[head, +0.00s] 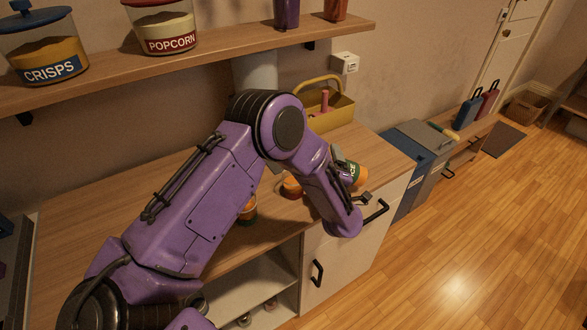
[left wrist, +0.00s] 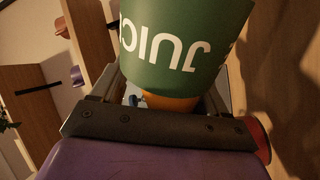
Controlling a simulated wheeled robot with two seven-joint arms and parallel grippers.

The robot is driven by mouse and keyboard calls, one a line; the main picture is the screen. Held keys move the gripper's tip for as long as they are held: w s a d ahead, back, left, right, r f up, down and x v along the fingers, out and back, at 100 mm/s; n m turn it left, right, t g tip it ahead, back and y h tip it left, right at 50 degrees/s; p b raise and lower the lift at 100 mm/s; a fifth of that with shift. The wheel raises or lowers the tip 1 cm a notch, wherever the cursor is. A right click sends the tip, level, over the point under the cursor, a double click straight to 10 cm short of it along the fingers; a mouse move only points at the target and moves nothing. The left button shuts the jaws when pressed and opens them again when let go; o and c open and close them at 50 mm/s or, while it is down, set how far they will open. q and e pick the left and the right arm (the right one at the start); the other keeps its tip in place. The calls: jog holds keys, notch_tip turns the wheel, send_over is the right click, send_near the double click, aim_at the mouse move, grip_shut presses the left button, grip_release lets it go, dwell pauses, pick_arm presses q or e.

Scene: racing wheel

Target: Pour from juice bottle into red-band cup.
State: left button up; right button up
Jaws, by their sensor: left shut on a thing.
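The juice bottle (left wrist: 185,45), with a green label and orange body, fills the upper middle of the left wrist view. My left gripper (left wrist: 175,100) is shut on it. In the head view the bottle (head: 358,175) shows beside my purple forearm, tilted well over above the counter; my gripper's fingers are mostly hidden there. An orange-red banded thing (head: 291,187) stands on the counter just left of the forearm, partly hidden; I cannot tell if it is the red-band cup. Another orange-banded thing (head: 248,211) is mostly behind my upper arm. My right gripper is not in view.
A yellow caddy (head: 330,110) stands at the back of the wooden counter (head: 110,215). A shelf (head: 215,52) above holds the crisps jar (head: 42,50) and popcorn jar (head: 165,28). A grey bin (head: 425,140) stands right of the counter. Open floor lies further right.

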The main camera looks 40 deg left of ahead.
pick_arm(q)
jog(key=shift+w+d+r+n+p, duration=0.1)
jog(key=shift+r+n+p, duration=0.35)
jog(key=shift+r+n, duration=0.55)
dwell(1.6)
jog(key=shift+s+a+r+n, duration=0.15)
jog(key=shift+r+n, duration=0.2)
jog(key=shift+n, duration=0.1)
jog(key=shift+s+a+r+n, duration=0.15)
jog(key=shift+r+n, duration=0.15)
jog(key=shift+n, duration=0.15)
dwell(3.0)
